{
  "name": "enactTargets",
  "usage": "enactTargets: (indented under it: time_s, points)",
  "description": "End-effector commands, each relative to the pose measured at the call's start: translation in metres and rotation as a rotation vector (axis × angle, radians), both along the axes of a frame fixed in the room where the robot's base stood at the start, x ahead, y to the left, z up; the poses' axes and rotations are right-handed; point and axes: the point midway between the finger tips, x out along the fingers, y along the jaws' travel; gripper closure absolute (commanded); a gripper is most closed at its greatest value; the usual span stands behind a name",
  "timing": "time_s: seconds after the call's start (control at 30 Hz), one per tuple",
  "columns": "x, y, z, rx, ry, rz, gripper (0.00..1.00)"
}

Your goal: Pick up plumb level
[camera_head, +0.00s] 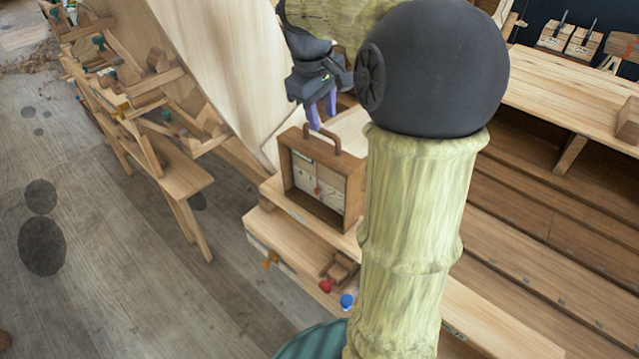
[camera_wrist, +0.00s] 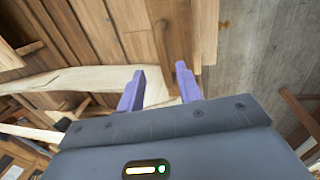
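The plumb level looks to be the upright wooden box (camera_head: 347,194) with a pale dial face, a red pointer and a wooden handle (camera_head: 337,143) on top. It stands on a light wooden bench. My gripper (camera_head: 322,110) is just above the handle, its two purple fingers pointing down. In the wrist view my gripper (camera_wrist: 160,88) has its fingers apart, with nothing held between them. A dark brown wooden piece beyond the fingers, probably the level (camera_wrist: 172,30), shows nearer the right finger. I cannot tell whether a fingertip touches the handle.
The bench (camera_head: 315,232) has a lower ledge with a red knob (camera_head: 326,286) and a blue knob (camera_head: 347,301). The pale curved hull planking (camera_head: 215,60) rises close behind the gripper. A wooden trestle (camera_head: 180,180) stands left. Floor between them is open.

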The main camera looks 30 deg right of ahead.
Motion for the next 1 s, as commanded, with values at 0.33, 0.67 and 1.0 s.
enactTargets:
  time_s: [0.33, 0.67, 1.0]
  points:
    - [0.0, 0.001, -0.028, 0.002, 0.006, -0.003, 0.65]
    - [0.003, -0.002, -0.052, 0.0, 0.0, -0.002, 0.65]
    - [0.002, -0.004, -0.052, 0.0, 0.0, -0.006, 0.65]
